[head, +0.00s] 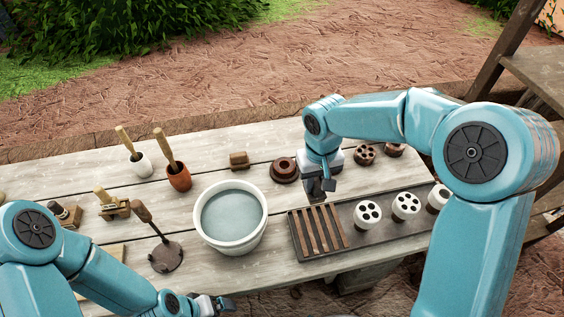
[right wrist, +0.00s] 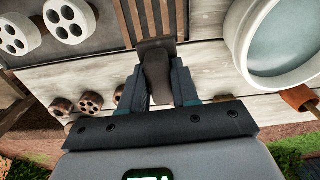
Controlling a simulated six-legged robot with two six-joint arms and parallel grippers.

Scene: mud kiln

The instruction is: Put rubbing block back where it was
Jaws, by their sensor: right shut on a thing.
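My right gripper (head: 320,184) is above the table, at the back left end of a dark tray (head: 376,242). It is shut on a dark grey-brown piece (right wrist: 156,72), which I take to be the rubbing block. In the right wrist view the piece sits between the fingers, with a wider flat end (right wrist: 157,44) beyond them. In the head view it is small and partly hidden by the gripper. My left gripper (head: 215,304) is low at the front edge; its fingers are too small to read.
The tray holds wooden slats (head: 318,231) and several white holed cylinders (head: 368,214). A white water bucket (head: 231,244) stands left of it. A brown ring (head: 285,169), a small brown block (head: 239,160) and brown holed pieces (head: 366,154) lie behind. Tools and pots (head: 179,177) stand left.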

